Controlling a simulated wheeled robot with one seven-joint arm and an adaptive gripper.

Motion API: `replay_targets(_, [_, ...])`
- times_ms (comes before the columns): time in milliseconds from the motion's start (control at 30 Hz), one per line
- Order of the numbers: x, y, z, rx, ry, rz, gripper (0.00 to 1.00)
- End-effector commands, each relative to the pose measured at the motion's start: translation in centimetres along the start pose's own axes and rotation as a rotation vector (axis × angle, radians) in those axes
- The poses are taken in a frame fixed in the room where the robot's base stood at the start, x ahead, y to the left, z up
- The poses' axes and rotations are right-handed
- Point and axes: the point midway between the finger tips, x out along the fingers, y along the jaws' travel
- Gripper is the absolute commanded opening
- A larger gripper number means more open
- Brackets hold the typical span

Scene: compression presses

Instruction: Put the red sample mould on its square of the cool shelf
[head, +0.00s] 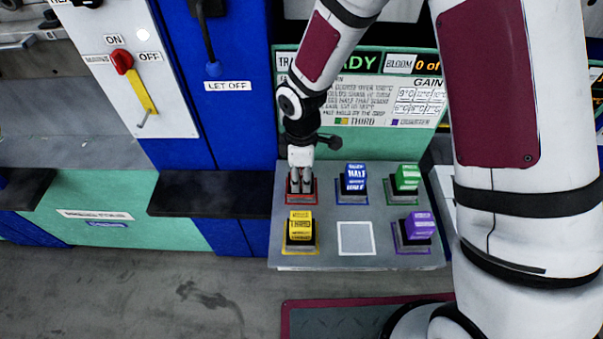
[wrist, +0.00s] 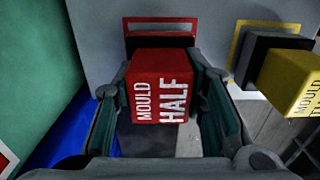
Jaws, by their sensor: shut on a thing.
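The red mould (wrist: 160,88), lettered "MOULD HALF", is between the two fingers of my gripper (wrist: 165,110), which is shut on it. Its dark base lies at the red-outlined square (wrist: 175,24) in the wrist view. In the head view my gripper (head: 301,182) points down over that red square (head: 291,202) at the back left of the grey shelf (head: 320,255), and hides most of the mould. The base looks within the outline, but I cannot tell whether it touches the shelf.
A blue mould (head: 355,178) and a green mould (head: 407,177) stand to the right in the back row. A yellow mould (head: 300,228) and a purple mould (head: 419,226) stand in front. The white-outlined square (head: 355,238) between them is empty. A sign panel (head: 350,92) rises behind.

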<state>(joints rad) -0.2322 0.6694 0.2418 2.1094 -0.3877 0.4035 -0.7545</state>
Motion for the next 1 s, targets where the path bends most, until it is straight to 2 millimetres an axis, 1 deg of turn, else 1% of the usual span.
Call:
replay_targets(200, [-0.1,0.1,0.0,0.0,0.001,0.003,0.0])
replay_targets(367, [0.2,0.1,0.0,0.0,0.001,0.002,0.0])
replay_targets(400, [0.3,0.0,0.1,0.001,0.0,0.0,0.45])
replay_targets(467, [0.3,0.0,0.1,0.001,0.0,0.0,0.58])
replay_targets(800, [0.1,0.0,0.0,0.001,0.0,0.001,0.58])
replay_targets(900, [-0.7,0.1,0.0,0.0,0.001,0.002,0.58])
replay_targets(1000, [-2.1,0.2,0.1,0.001,0.001,0.005,0.58])
